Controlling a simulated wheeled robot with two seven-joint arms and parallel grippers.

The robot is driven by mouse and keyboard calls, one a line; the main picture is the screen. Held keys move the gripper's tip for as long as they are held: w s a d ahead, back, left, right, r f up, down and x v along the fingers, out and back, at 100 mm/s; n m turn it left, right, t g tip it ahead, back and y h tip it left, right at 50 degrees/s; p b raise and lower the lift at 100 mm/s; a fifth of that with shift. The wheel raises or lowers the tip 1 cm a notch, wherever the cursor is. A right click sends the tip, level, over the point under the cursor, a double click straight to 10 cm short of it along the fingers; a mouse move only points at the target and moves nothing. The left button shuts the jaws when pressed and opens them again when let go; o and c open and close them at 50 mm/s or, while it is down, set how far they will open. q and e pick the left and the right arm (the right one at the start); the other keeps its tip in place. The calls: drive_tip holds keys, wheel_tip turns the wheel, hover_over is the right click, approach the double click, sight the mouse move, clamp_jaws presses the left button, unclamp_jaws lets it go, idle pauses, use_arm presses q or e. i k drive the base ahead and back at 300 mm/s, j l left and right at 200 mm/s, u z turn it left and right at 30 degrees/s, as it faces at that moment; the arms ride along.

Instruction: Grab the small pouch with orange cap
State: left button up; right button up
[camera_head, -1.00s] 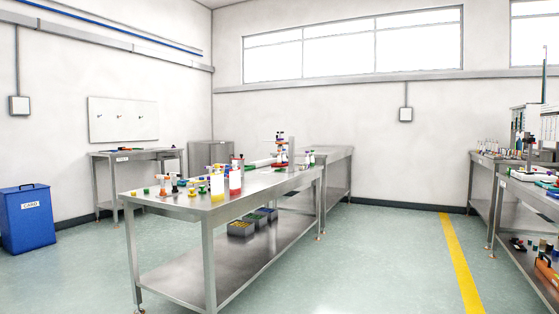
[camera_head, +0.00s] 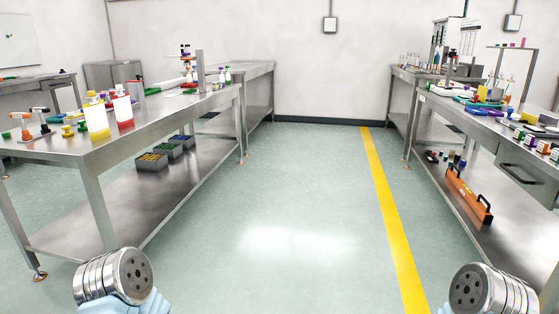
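I cannot make out for sure a small pouch with an orange cap. A yellow-and-white container (camera_head: 97,118) and a red-and-white container (camera_head: 123,108) stand upright on the left steel table (camera_head: 150,132). Small orange-and-white pieces with dark tops (camera_head: 42,122) stand at that table's left end, too small to tell what they are. Only round metal ends of my two arms show, at the bottom left and bottom right. Neither gripper's fingers are in view.
Grey bins (camera_head: 152,161) sit on the left table's lower shelf. A right table (camera_head: 470,130) holds many small items, with an orange case (camera_head: 467,195) on its shelf. Green floor with a yellow line (camera_head: 385,200) lies clear between the tables.

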sight(190, 79)
drive_tip(key=i+l, duration=0.1)
drive_tip(key=i, duration=3.15)
drive_tip(key=i+l, duration=0.15)
drive_tip(key=i, duration=1.45)
